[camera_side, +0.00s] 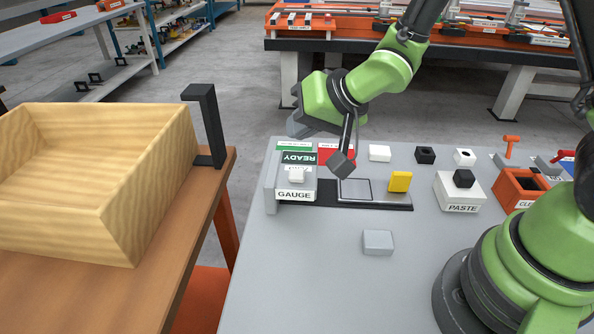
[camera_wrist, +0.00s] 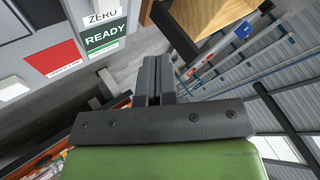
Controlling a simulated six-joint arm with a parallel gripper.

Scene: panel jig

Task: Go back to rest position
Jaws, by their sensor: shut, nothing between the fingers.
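My gripper (camera_side: 296,124) is held in the air above the far left part of the grey bench (camera_side: 300,255), near the gauge (camera_side: 296,178). In the wrist view its two dark fingers (camera_wrist: 156,62) are pressed together with nothing between them. The gauge is a grey block with a white knob on top and a label on its front. A green READY panel (camera_side: 299,158) is behind the knob and also shows in the wrist view (camera_wrist: 104,37). My gripper is apart from the gauge.
A wooden box (camera_side: 150,215) and a black upright bracket (camera_side: 205,115) stand on the brown table at left. A yellow block (camera_side: 400,181), paste holder (camera_side: 458,192) and orange container (camera_side: 518,188) are on the bench. A light grey block (camera_side: 378,241) lies nearer; bench around it is clear.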

